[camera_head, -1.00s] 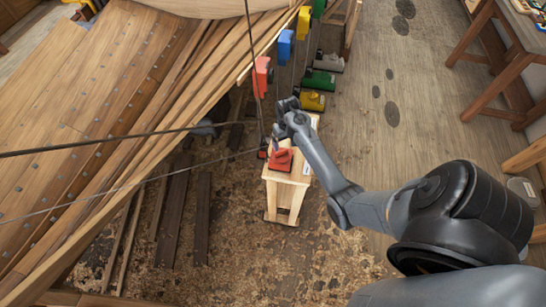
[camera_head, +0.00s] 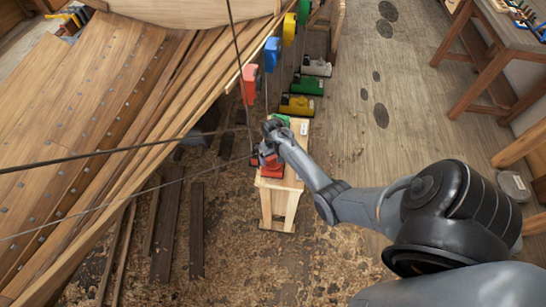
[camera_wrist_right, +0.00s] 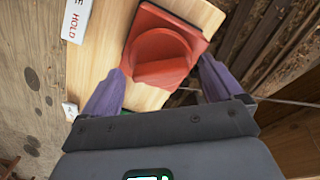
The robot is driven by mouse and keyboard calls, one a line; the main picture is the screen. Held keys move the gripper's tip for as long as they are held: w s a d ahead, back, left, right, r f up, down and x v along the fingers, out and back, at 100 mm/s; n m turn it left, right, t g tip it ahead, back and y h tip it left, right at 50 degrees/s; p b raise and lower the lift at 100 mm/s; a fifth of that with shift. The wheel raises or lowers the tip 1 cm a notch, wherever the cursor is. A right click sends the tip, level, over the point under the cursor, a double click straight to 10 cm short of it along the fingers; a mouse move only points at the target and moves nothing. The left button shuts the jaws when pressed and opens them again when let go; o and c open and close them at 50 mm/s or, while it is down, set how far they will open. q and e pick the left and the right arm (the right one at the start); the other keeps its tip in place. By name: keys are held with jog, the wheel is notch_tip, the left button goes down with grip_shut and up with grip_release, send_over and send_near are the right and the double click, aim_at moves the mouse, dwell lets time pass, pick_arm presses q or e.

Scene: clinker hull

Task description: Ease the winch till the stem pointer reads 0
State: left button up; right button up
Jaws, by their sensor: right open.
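A red knob (camera_wrist_right: 160,58) on a square red base sits on top of a pale wooden stand (camera_head: 279,202). In the head view the red base (camera_head: 270,171) shows beneath my right gripper (camera_head: 264,150). In the right wrist view my right gripper (camera_wrist_right: 160,74) is open, its purple fingers on either side of the knob's near part. Whether they touch it I cannot tell. A label on the stand reads HOLD (camera_wrist_right: 74,20); other lettering is cut off. I cannot make out a stem pointer or its reading. My left gripper is not in view.
The planked hull (camera_head: 95,95) fills the left, with dark lines crossing toward the stand. Red (camera_head: 249,84), blue (camera_head: 271,54) and yellow (camera_head: 289,29) blocks hang beside it. Yellow (camera_head: 297,105) and green (camera_head: 307,85) units stand behind.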

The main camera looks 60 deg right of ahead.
jog(key=shift+f, duration=0.15)
jog(key=c, duration=1)
jog(key=shift+c, duration=0.2)
